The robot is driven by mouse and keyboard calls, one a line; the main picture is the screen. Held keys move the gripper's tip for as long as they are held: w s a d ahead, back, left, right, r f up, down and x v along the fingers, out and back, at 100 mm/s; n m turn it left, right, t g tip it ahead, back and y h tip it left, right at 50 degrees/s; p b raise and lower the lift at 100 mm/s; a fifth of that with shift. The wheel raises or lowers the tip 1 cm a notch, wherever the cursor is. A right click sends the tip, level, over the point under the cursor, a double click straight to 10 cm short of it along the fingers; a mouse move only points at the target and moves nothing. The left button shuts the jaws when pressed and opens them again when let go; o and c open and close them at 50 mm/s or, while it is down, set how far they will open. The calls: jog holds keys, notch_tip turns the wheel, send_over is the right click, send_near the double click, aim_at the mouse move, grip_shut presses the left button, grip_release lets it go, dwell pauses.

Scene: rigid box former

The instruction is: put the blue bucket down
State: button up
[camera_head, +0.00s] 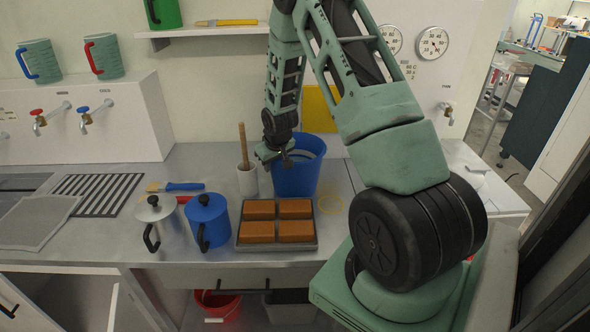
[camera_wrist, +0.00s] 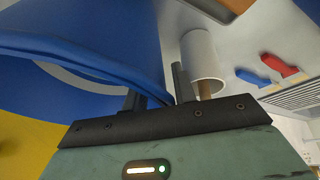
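The blue bucket (camera_head: 297,172) is upright at the back of the counter, behind the tray of brown blocks. My gripper (camera_head: 272,152) is at the left side of its rim. In the wrist view, the bucket (camera_wrist: 75,75) fills the upper left, and its rim runs in between the two dark fingers of my gripper (camera_wrist: 160,97). The fingers look closed on the rim. The bucket's base shows just above the tray's far edge in the head view; I cannot tell whether it touches the counter.
A white holder (camera_head: 247,181) with a wooden handle stands close left of the bucket. A yellow panel (camera_head: 318,112) is behind.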

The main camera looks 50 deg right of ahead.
grip_shut()
dwell(1.1)
jog(key=shift+w+r, duration=0.1)
